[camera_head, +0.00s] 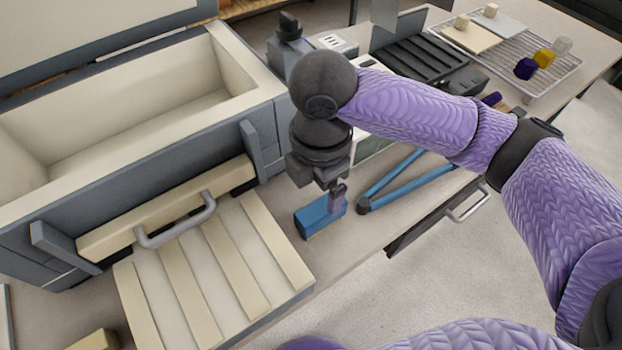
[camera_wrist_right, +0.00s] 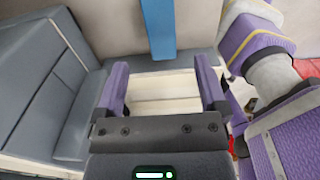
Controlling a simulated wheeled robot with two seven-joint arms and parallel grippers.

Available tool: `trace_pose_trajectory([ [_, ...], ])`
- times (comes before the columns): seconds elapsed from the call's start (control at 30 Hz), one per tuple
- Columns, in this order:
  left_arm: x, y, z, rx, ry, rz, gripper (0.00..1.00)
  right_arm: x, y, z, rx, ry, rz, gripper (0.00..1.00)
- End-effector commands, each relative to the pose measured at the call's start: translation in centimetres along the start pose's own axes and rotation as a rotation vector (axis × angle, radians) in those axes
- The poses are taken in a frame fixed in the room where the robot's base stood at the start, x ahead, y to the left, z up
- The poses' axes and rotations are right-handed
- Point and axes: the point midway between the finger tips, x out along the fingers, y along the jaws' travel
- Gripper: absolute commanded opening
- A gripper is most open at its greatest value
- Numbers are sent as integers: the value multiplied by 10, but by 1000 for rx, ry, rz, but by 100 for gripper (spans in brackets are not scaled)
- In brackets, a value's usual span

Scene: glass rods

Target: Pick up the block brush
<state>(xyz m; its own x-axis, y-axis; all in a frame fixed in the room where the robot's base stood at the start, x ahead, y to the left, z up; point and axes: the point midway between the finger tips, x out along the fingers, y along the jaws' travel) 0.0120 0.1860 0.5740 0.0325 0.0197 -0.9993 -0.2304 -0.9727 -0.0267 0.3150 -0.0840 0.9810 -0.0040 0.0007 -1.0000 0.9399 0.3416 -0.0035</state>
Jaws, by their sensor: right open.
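The block brush looks to be the small blue block (camera_head: 313,219) with a thin yellowish lower edge, on the table in the head view. My right gripper (camera_head: 338,190) points down at it, and one purple finger overlaps the block in the picture. In the wrist view the right gripper (camera_wrist_right: 163,82) is open, with nothing seen held between its two purple fingers. A blue strip (camera_wrist_right: 158,28) shows beyond the fingertips there; I cannot tell whether it is the brush. Contact between finger and block is unclear. My left gripper is not in view.
Long blue tongs (camera_head: 400,180) lie to the right of the block. A slatted cream board (camera_head: 205,270) and a grey kiln-like box (camera_head: 110,190) with a handle stand to the left. A wire rack (camera_head: 520,60) with small blocks is at the back right.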

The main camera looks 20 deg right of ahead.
Motion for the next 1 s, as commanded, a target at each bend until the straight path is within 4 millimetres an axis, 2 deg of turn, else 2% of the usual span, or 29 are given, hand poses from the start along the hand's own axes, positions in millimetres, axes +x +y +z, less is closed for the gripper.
trace_pose_trajectory([
  [0.13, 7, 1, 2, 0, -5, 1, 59, 13, 0, 1, 0, -2, -3, 91],
  [0.3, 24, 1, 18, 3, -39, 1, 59, 49, 0, 1, 0, 0, -4, 91],
  [0.6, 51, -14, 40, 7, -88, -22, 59, 101, -2, 5, 1, -1, -3, 91],
  [0.8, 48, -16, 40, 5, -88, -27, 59, 100, -2, 5, 0, -2, 1, 91],
  [0.87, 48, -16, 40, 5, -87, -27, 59, 99, -2, 5, 0, -2, 1, 81],
  [1.0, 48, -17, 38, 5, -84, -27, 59, 99, -2, 5, 0, -2, 1, 51],
])
